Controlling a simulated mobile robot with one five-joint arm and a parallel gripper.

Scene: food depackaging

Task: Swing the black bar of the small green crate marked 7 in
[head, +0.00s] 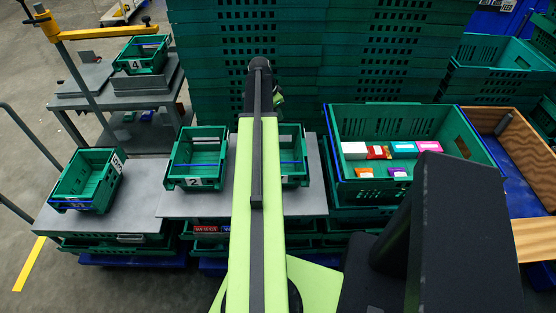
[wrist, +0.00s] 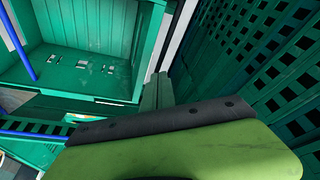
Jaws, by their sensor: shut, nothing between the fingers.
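In the head view, a small green crate (head: 296,170) stands just right of my arm, which hides its left part; a dark blue bar crosses it and a white label shows only in part. I cannot read a 7 on any crate, and I cannot pick out the black bar. In the wrist view, a green crate (wrist: 90,30) fills the upper left, with a blue bar at its left edge. My gripper (wrist: 158,80) is shut and empty, close beside that crate's right wall. In the head view my arm hides the fingers.
Small green crates marked 2 (head: 198,182) and 4 (head: 135,64) and another at left (head: 88,180) stand on grey tops. A large green crate (head: 335,140) with several packets is at right. A wall of stacked green crates (head: 215,60) rises behind.

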